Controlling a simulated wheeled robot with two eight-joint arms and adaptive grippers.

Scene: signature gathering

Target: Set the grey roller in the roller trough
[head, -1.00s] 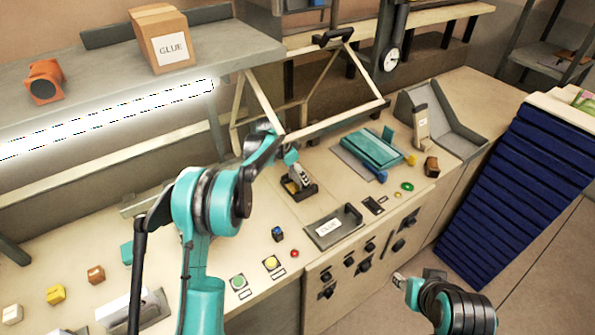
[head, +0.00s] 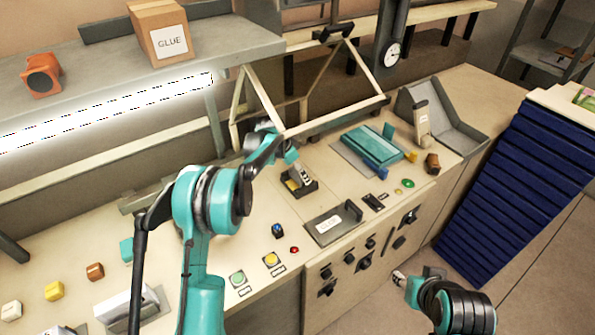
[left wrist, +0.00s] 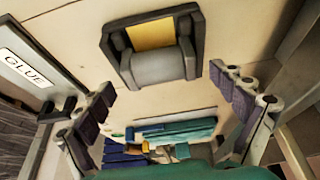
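A small dark trough (left wrist: 192,75) with a yellow inside stands on the bench below my left gripper (left wrist: 170,105). A grey rounded shape, seemingly the grey roller (left wrist: 158,68), lies between its side walls in the left wrist view. The gripper's fingers are spread wide with nothing between them. In the head view the trough (head: 312,188) is partly hidden by my left gripper (head: 302,177), which points down over it. My right gripper (head: 399,279) hangs in front of the cabinet at lower right, too small to read.
A tray labelled GLUE (head: 345,232) lies in front of the trough. A teal device (head: 370,147) sits to its right. A wooden frame (head: 330,122) rises behind it. Coloured blocks (head: 95,271) and buttons (head: 271,259) are to the left and front.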

